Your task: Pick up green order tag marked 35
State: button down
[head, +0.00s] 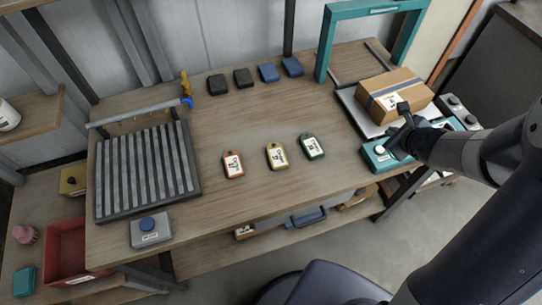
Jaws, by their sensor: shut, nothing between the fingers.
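A green tag (312,147) with a white label lies flat on the wooden table, rightmost in a row of three tags. Its label print is too small to read for certain. A yellow tag (276,156) lies to its left, and a red-orange tag (233,164) lies further left. My gripper (399,131) is shut and empty at the right, above the teal scale unit in front of the cardboard box. It is apart from the green tag, well to its right.
Black and blue blocks (268,72) line the back. A slatted grey rack (147,172) and a box with a blue button (150,229) are at the left. The table around the tags is clear.

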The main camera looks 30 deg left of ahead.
aim_at(311, 145)
jog(key=u, duration=1.25)
jog(key=j+z, duration=0.35)
jog(key=k+j+z, duration=0.1)
jog(key=j+z, duration=0.25)
jog(key=j, duration=0.25)
